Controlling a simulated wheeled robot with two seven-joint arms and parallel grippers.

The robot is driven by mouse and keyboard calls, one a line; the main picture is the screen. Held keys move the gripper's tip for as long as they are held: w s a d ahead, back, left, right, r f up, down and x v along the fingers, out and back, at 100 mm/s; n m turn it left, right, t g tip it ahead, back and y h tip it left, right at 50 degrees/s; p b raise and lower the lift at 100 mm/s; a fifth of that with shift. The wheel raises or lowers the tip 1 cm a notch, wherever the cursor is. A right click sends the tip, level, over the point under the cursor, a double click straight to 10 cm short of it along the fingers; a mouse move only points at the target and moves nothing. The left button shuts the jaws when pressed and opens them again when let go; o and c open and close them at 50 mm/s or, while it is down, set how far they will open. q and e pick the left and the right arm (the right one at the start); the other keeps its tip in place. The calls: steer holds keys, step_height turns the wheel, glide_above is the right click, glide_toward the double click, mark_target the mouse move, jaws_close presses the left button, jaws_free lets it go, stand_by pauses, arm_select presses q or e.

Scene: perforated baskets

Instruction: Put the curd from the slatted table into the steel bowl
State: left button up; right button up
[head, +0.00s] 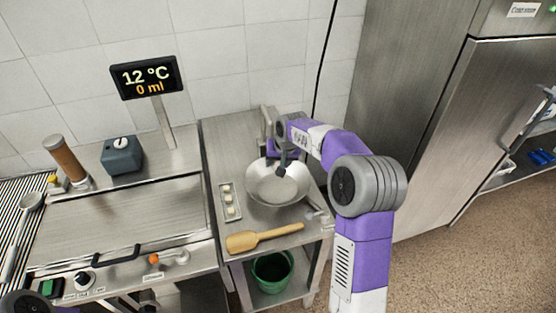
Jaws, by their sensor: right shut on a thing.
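The steel bowl (262,194) stands upright on the steel side table, right of the vat. My right gripper (282,171) reaches over the bowl from its far side, fingers pointing down above its inside. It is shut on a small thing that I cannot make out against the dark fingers. I cannot pick out the curd with certainty. The slatted table (14,194), striped black and white, shows at the left edge, partly cut off by the frame. My left gripper is not in view.
A ladle (30,202) lies on the slats. A small tray (229,214) with white pieces and a wooden paddle (262,236) lie beside the bowl. A green bucket (272,271) stands on the shelf below. The covered vat (120,225) and display (147,77) are left; a steel cabinet (395,110) stands right.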

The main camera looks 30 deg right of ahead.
steer(key=b, duration=0.5)
glide_above(278, 190)
step_height(278, 190, down, 7)
steer(key=shift+f, duration=0.15)
steer(key=o, duration=1.1)
step_height(278, 190, up, 7)
steer(key=p, duration=0.5)
steer(key=shift+p, duration=0.4)
